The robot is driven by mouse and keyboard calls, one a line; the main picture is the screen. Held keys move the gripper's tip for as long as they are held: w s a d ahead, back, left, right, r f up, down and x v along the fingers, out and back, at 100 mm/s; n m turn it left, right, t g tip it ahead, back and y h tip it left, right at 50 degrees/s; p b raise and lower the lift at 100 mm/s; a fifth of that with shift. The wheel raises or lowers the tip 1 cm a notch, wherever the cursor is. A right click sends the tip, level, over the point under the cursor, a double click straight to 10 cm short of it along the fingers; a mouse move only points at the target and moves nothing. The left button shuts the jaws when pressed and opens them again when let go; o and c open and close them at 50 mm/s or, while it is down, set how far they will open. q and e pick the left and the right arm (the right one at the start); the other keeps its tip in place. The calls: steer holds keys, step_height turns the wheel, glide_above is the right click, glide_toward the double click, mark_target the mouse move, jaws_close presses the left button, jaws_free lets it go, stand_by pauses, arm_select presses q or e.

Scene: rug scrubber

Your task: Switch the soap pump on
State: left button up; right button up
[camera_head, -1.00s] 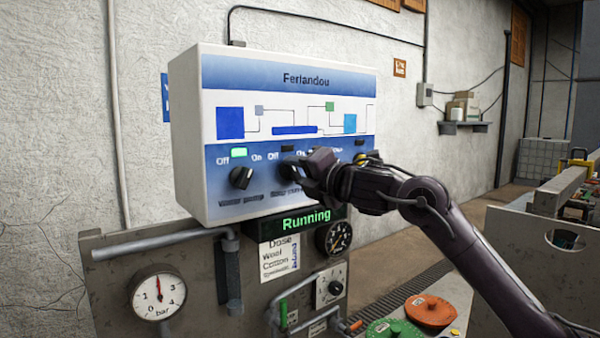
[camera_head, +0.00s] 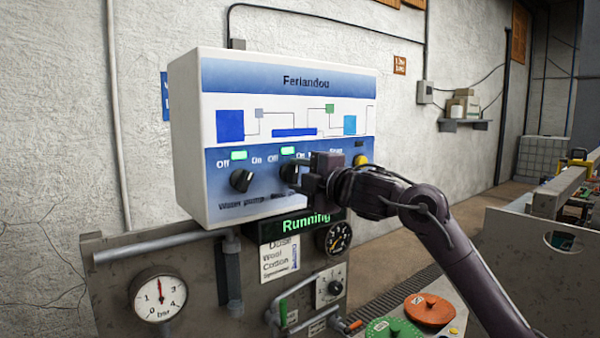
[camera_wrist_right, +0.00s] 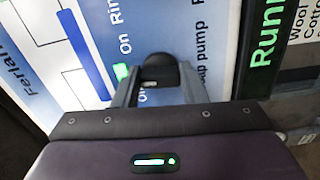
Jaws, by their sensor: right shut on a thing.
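The white and blue control box (camera_head: 182,130) on the wall carries a row of black rotary knobs. The second knob (camera_head: 289,172) is partly hidden by my right gripper (camera_head: 302,178), which is shut on it. In the right wrist view the dark knob (camera_wrist_right: 158,68) lies between the two fingers. The lamp above this knob (camera_head: 287,151) is lit green. The left knob (camera_head: 241,180) also has a lit green lamp (camera_head: 239,155). My left gripper is not in view.
A yellow button (camera_head: 360,160) sits at the box's right side. Below are a green "Running" display (camera_head: 292,226), pressure gauges, pipes (camera_head: 165,243), and green and orange discs (camera_head: 428,309). The space in front of the box's left side is clear.

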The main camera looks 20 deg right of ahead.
steer(key=m+p, duration=0.1)
steer(key=m, duration=0.3)
steer(key=shift+f+m, duration=0.15)
steer(key=shift+m, duration=0.25)
stand_by(0.4)
steer(key=o, duration=1)
steer(key=b+v, duration=0.2)
steer(key=v, duration=0.5)
steer(key=shift+s+b, duration=0.35)
steer(key=shift+s+d, duration=0.1)
steer(key=shift+d, duration=0.1)
steer(key=b+v, duration=0.1)
steer(key=v, duration=0.8)
